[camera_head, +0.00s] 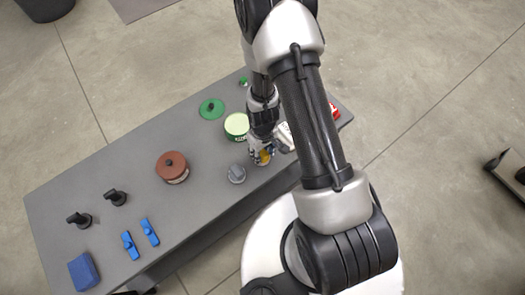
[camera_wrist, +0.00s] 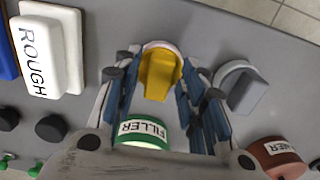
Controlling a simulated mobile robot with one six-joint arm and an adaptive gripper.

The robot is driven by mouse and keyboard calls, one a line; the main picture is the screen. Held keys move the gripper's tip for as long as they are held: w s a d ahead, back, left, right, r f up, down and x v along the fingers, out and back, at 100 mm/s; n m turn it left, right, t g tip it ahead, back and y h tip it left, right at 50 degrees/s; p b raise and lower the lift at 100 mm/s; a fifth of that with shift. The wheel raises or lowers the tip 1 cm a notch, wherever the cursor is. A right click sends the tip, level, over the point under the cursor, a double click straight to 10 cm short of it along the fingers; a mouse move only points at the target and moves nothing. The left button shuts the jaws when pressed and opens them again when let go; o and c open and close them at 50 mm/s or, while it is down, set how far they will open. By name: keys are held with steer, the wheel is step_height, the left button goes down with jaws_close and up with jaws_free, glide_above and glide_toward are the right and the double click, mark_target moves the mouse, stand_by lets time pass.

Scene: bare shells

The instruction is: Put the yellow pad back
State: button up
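The yellow pad (camera_wrist: 158,75) is a round disc with a pale rim and a yellow grip, resting on the grey bench. In the head view only a bit of its yellow (camera_head: 265,157) shows below my arm. My gripper (camera_wrist: 161,68) points down over it with one blue-lined finger on each side. The fingers look spread, with narrow gaps to the yellow grip. The head view shows my gripper (camera_head: 262,152) low at the bench, partly hidden by the arm. A similar grey pad (camera_wrist: 243,90) sits just right of the fingers in the wrist view.
A green tin marked FILLER (camera_wrist: 143,132) stands close to my gripper. A white block marked ROUGH (camera_wrist: 48,45) lies left in the wrist view. The bench (camera_head: 130,180) also holds a brown tin (camera_head: 172,167), a green lid (camera_head: 211,108), black knobs, blue clips (camera_head: 149,231) and a blue block (camera_head: 83,272).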

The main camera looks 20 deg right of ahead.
steer(key=shift+r, duration=0.1)
step_height(320, 180, up, 12)
steer(key=p, duration=0.4)
step_height(320, 180, up, 12)
steer(key=t, duration=0.1)
glide_above(262, 153)
step_height(262, 153, up, 8)
steer(key=s+m+t, duration=0.1)
steer(key=m, duration=0.1)
steer(key=s+r+m+t, duration=0.1)
steer(key=s+r+t, duration=0.1)
steer(key=s+r, duration=1.2)
steer(key=shift+r+m+t, duration=0.15)
steer(key=shift+m+t, duration=0.15)
